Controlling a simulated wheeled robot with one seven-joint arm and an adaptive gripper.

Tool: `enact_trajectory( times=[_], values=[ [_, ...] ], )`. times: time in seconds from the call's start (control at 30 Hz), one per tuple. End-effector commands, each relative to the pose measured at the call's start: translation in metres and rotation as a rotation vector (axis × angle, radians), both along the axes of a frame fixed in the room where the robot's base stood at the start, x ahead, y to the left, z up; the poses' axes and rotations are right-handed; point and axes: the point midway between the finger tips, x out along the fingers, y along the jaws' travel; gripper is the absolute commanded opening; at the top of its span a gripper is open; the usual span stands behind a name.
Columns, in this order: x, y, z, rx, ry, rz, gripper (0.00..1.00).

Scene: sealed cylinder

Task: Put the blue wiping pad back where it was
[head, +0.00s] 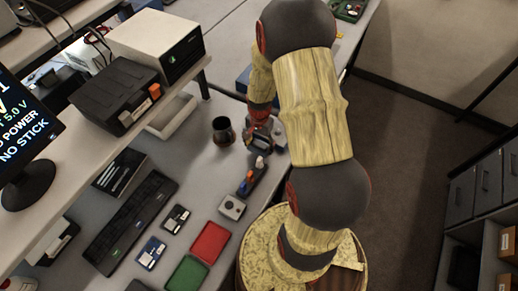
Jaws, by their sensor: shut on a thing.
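My gripper (263,140) is low over the grey bench, to the right of a dark cup. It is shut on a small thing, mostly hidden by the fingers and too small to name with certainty. I cannot clearly make out the blue wiping pad. A blue object (243,80), partly hidden behind my arm, lies farther back on the bench; I cannot tell what it is.
The dark cup (222,131) stands left of my gripper. A dark holder (252,177) with orange and blue items and a grey box (232,207) are nearer. Red (210,242) and green (187,273) trays lie in front. A keyboard (131,222) is left. A shelf overhangs the bench's left side.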

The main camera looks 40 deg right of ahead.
Motion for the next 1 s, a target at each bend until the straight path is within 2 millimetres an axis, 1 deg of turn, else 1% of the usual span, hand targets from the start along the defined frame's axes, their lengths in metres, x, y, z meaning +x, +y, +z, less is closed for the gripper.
enact_trajectory(
  times=[0.2, 0.3, 0.53, 0.67, 0.7, 1.0],
  values=[
    [-0.001, 0.000, -0.027, 0.001, 0.003, 0.000, 0.44],
    [0.000, 0.000, -0.036, 0.001, 0.001, 0.000, 0.44],
    [0.000, 0.000, -0.036, 0.000, 0.000, 0.000, 0.44],
    [0.000, 0.000, -0.040, 0.000, 0.000, 0.000, 0.44],
    [0.000, 0.000, -0.039, 0.000, 0.000, 0.000, 0.69],
    [0.000, 0.000, -0.038, 0.000, 0.000, 0.000, 0.86]
  ],
)
